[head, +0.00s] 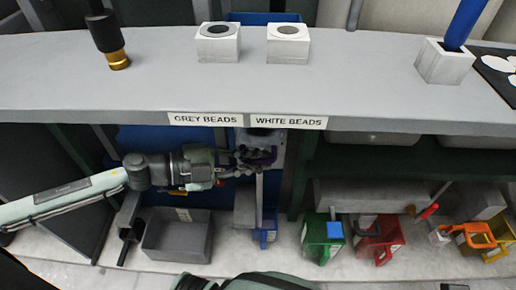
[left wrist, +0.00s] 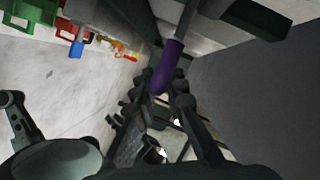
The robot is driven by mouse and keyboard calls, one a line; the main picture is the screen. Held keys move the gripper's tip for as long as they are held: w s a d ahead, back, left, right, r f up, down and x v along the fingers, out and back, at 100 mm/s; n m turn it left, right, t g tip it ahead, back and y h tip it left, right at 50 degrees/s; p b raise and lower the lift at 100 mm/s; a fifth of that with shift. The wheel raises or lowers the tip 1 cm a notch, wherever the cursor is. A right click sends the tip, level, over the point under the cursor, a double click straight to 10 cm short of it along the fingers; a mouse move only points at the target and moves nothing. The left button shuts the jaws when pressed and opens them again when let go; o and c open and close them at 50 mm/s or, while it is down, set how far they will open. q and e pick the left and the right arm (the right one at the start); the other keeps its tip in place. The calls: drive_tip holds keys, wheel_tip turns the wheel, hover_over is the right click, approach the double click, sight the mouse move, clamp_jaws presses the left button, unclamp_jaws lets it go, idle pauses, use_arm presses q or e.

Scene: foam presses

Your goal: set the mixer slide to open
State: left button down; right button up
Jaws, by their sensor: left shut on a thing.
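The mixer slide's purple handle (left wrist: 170,62) shows in the left wrist view, with its rounded end between my fingers. In the head view only a little purple (head: 268,155) shows beside the fingers, under the bench edge near the WHITE BEADS label. My left gripper (head: 258,160) reaches in from the left under the bench and is shut on the handle; its fingers also show in the left wrist view (left wrist: 158,98). The gripper hides most of the slide in the head view, so I cannot tell its position. My right gripper is not in view.
The bench top (head: 360,80) with its labels overhangs my gripper. A grey bin (head: 178,238) stands below my arm. Green (head: 318,240), red (head: 378,242) and orange (head: 478,238) containers stand on the floor to the right. Two white blocks with round openings stand on the bench.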

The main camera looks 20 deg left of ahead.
use_arm(q)
drive_tip(key=shift+s+d, duration=0.15)
drive_tip(key=shift+s, duration=0.1)
drive_tip(key=c, duration=1.6)
unclamp_jaws()
drive_tip(key=v, duration=1.2)
drive_tip(key=shift+r, duration=0.1)
